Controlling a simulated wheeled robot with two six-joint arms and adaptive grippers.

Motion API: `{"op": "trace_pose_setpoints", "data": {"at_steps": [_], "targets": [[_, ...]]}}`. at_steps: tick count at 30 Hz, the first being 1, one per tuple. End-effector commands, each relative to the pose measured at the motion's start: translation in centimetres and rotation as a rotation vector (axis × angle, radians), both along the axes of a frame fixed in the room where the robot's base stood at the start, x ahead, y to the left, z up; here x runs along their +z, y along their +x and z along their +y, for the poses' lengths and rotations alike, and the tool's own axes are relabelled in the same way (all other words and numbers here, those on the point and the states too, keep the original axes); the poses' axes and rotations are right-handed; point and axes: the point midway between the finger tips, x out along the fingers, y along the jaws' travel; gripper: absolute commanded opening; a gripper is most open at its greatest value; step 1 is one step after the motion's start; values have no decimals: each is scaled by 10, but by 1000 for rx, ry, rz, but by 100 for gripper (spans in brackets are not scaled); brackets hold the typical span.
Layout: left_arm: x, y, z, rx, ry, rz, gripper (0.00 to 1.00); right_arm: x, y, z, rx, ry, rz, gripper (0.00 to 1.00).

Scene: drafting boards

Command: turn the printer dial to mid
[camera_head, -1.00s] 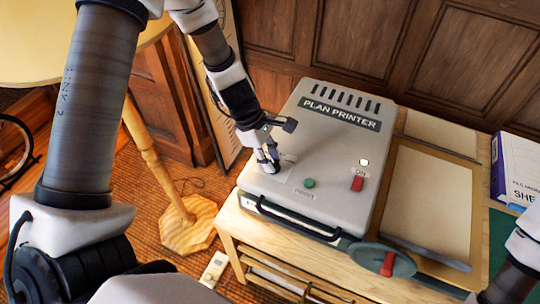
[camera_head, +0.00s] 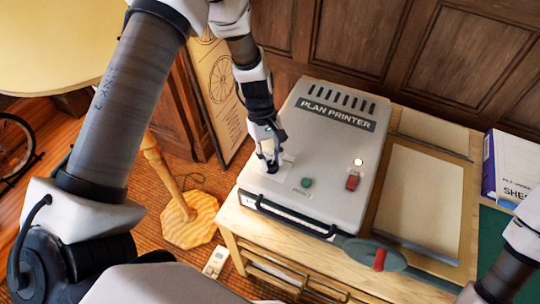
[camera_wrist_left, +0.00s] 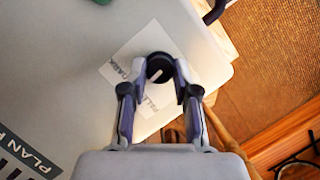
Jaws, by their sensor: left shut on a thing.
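The grey plan printer (camera_head: 325,160) stands on a wooden table, its label plate toward the back. Its black dial (camera_wrist_left: 159,68) has a white pointer line and sits on a pale label plate (camera_wrist_left: 128,48) with printed words, "DARK" and another partly hidden. My left gripper (camera_wrist_left: 160,75) is shut on the dial, one finger on each side. In the head view my left gripper (camera_head: 270,168) comes down on the printer's left part and mostly hides the dial. My right gripper is not in view; only part of that arm shows at the right edge.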

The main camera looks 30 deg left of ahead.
Motion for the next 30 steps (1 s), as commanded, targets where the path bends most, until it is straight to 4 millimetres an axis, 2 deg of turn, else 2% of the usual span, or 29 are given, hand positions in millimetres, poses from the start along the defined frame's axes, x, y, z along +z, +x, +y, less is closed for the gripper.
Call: {"op": "trace_pose_setpoints", "data": {"at_steps": [6, 19, 20, 21, 22, 30], "targets": [[-3, -3, -1, -56, 0, 9, 0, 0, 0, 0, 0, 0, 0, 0], [-3, -3, -1, -65, -1, 9, 0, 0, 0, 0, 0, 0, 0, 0], [-3, -3, -1, -65, -1, 9, 36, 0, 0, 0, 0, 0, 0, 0], [-3, -3, -1, -65, -1, 9, 51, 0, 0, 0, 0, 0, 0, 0], [-3, -3, -1, -65, -1, 8, 54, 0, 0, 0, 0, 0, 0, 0], [-1, -1, 0, -64, 0, 3, 54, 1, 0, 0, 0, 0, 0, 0]]}}
